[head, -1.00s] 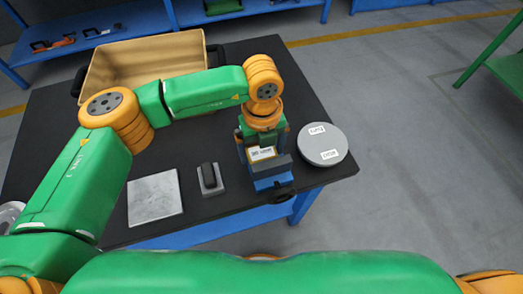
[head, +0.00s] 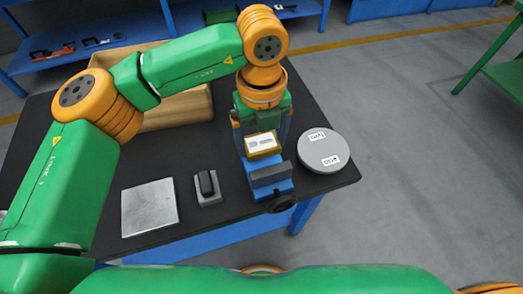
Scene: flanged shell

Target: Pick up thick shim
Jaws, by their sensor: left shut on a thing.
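The thick shim, which I take to be the small brass-coloured block with a pale printed label (head: 262,145), is between the fingers of my left gripper (head: 262,138). The gripper points down and is shut on the block. The block appears just above the blue vise (head: 270,182); from this angle I cannot tell how large the gap is. The fingertips are partly hidden by the block and the vise. My right gripper is not in view.
A grey disc with two labels (head: 325,151) lies right of the vise. A grey block with a black top (head: 207,187) and a flat metal plate (head: 149,207) lie to the left. A tan bin (head: 178,112) stands behind my left arm on the black table (head: 225,225).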

